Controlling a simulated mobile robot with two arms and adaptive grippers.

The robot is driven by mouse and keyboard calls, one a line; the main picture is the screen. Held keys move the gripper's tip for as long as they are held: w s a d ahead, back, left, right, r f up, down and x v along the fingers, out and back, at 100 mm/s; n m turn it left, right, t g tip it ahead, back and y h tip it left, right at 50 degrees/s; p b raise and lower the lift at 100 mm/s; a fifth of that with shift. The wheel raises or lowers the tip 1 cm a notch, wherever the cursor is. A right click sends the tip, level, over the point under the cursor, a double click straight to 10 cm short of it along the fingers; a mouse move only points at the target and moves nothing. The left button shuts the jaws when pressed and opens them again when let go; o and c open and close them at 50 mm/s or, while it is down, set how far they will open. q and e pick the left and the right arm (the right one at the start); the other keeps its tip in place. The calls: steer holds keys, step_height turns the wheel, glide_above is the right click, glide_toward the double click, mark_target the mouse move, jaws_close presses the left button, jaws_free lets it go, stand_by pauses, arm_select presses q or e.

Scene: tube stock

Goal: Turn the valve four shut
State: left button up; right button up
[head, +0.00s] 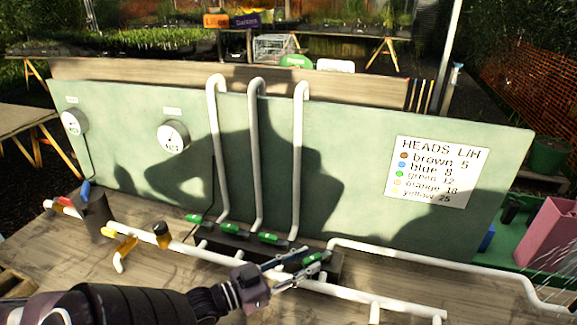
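Several green valve handles sit in a row along the white pipework at the foot of the board: the first (194,218), the second (229,228), the third (268,238) and the fourth, rightmost (312,259). My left gripper (311,259) reaches in from the lower left, its fingers spread apart with their tips around the fourth handle. I cannot tell whether the fingers touch it. My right gripper is not in view.
The pale green board (350,150) stands behind, with two gauges, one (172,137) near its middle left, and a sign (437,170). White riser pipes (258,150) rise before it. Bare wood shows in front.

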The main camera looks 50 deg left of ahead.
arm_select(q)
steer(key=shift+s+a, duration=0.25)
steer(key=shift+s, duration=0.85)
steer(key=shift+s+a, duration=0.2)
steer(key=shift+s, duration=0.9)
